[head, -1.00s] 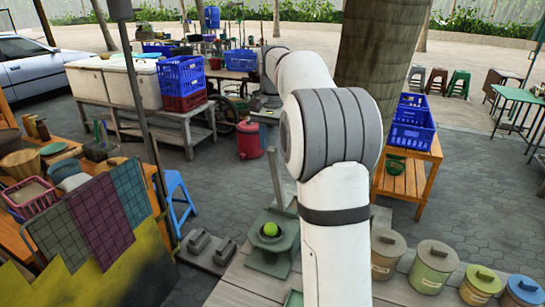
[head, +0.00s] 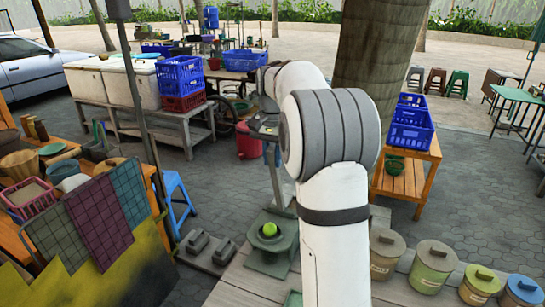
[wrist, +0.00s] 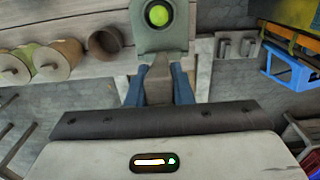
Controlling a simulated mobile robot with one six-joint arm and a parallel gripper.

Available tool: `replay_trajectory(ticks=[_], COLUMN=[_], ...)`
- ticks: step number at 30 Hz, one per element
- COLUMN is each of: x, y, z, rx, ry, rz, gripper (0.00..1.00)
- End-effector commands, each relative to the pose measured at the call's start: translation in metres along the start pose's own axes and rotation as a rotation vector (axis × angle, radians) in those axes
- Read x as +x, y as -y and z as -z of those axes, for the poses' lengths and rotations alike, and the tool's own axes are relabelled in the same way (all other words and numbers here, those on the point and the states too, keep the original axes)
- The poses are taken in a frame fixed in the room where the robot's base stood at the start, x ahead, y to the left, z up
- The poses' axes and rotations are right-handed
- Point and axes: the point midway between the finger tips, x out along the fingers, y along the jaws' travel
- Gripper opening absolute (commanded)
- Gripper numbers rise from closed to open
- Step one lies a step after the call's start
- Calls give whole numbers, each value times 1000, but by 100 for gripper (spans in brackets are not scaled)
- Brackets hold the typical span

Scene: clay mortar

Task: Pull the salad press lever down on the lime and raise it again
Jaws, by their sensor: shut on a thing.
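The salad press (head: 268,262) is a grey-green stand on the planked table in the head view, left of my arm. A bright green lime (head: 269,229) sits in its cup. The grey lever (head: 275,190) rises from the press, nearly upright, with its upper end at my gripper (head: 270,152). In the wrist view the lime (wrist: 159,15) and press body (wrist: 163,40) are at the top. My gripper's blue fingers (wrist: 158,88) are shut on the lever (wrist: 158,75), one on each side. The gripper is well above the lime. Part of the press is hidden by my arm.
Lidded pots (head: 432,262) stand in a row right of my arm. Dark weights (head: 210,248) lie left of the press. A thin pole (head: 146,120) and a blue stool (head: 177,195) stand farther left. The space around the lever looks clear.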

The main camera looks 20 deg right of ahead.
Motion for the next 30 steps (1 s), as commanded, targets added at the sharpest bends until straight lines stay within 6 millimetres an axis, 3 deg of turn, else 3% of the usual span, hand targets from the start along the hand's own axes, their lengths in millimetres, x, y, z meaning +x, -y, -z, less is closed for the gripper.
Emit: replay_trajectory(ticks=[5,20,30], x=[0,4,25], y=[0,2,8], z=[0,-4,-26], rx=[0,0,4], ry=[0,-21,-170], rz=[0,0,0], gripper=[0,0,0])
